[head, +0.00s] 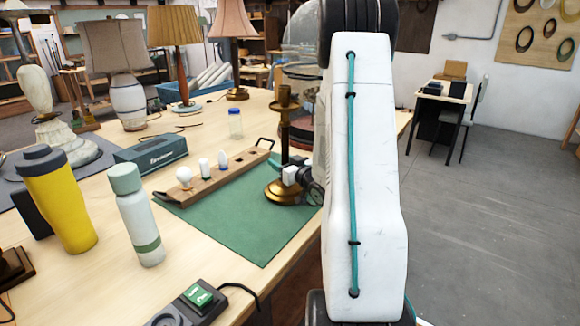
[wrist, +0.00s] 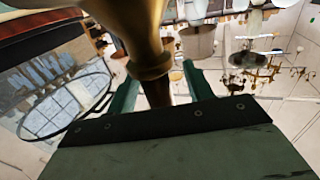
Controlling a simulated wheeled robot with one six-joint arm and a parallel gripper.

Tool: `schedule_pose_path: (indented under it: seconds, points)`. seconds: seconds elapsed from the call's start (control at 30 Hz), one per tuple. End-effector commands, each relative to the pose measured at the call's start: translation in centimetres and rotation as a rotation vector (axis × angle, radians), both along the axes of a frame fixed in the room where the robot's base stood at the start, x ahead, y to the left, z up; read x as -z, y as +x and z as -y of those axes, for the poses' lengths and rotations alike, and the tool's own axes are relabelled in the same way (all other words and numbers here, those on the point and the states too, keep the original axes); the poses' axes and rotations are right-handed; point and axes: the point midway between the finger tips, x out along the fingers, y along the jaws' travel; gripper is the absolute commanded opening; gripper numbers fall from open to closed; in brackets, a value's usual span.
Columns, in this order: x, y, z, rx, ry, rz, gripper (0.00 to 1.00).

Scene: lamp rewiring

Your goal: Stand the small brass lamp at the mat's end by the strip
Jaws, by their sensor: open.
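The small brass lamp (head: 284,132) stands upright on the right end of the green mat (head: 240,225), with its round brass base (head: 283,192) near the mat's edge. It has a dark stem and no shade. The wooden strip (head: 213,181) with bulbs lies along the mat's back edge, to the left of the lamp and apart from it. My gripper (head: 291,167) is at the lamp's stem, partly hidden by my arm. In the wrist view, the open green fingers of my gripper (wrist: 162,85) lie either side of the brass stem (wrist: 148,45). Contact cannot be told.
A teal box (head: 150,150), a pale bottle (head: 139,215) and a yellow tumbler (head: 60,195) stand left of the mat. A small jar (head: 235,124) and shaded lamps stand behind. A glass dome (head: 303,65) is behind the brass lamp. The mat's front is clear.

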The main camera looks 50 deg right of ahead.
Motion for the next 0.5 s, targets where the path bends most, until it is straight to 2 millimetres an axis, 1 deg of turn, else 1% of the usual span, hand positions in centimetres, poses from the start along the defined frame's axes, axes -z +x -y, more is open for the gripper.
schedule_pose_path:
  seconds: [0.13,0.37,0.47,0.5]
  points:
    - [0.05,0.59,0.24,0.002,0.001,-0.001,0.51]
    - [0.03,0.54,0.37,0.005,0.001,-0.001,0.51]
    - [0.03,0.54,0.37,0.005,0.001,-0.001,0.26]
    - [0.03,0.54,0.37,0.005,0.001,-0.001,0.15]
